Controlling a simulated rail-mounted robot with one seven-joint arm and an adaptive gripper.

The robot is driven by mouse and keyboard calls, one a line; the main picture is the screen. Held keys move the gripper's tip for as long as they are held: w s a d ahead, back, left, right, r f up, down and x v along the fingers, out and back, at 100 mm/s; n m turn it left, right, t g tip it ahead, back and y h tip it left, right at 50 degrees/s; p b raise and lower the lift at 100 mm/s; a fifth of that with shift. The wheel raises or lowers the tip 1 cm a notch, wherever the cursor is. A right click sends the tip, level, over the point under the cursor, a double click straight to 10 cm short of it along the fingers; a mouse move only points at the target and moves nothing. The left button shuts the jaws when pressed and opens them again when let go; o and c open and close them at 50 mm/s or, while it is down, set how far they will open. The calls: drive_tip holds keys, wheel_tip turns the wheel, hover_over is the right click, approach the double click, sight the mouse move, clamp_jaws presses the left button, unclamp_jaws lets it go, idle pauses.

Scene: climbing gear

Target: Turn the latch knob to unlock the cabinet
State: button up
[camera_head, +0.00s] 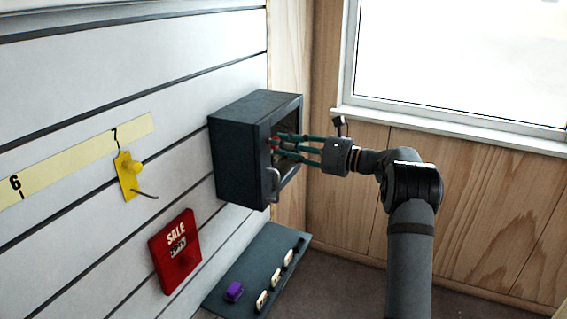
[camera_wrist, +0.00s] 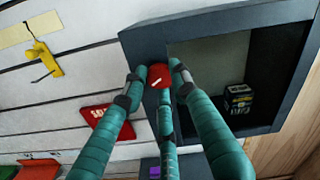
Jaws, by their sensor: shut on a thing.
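The dark grey cabinet (camera_head: 238,165) is mounted on the slatted wall, and its framed front (camera_wrist: 151,44) fills much of the wrist view. The latch knob (camera_wrist: 160,77) is red with a slanted white mark and sits on the frame's left side. In the head view it is a small red spot, mostly hidden by my fingers. My gripper (camera_head: 280,146) has three teal fingers, which also show in the wrist view (camera_wrist: 157,84). They are shut around the knob. The curved handle (camera_head: 272,186) is on the cabinet front below my fingers.
A dark box (camera_wrist: 238,98) stands inside, seen through the front's opening. A yellow hook (camera_head: 128,174) and a red SALE sign (camera_head: 176,252) are on the wall to the left. A grey shelf (camera_head: 248,265) with small items lies below. The window (camera_head: 455,55) is behind my arm.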

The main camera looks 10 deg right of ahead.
drive_tip(key=n+b, duration=1.1)
drive_tip(key=b, duration=0.1)
drive_tip(key=shift+f+n, duration=0.1)
drive_tip(key=shift+n, duration=0.2)
drive_tip(key=shift+b, duration=0.3)
drive_tip(key=o, duration=1.1)
drive_tip(key=shift+o, duration=0.4)
drive_tip(key=v, duration=1.2)
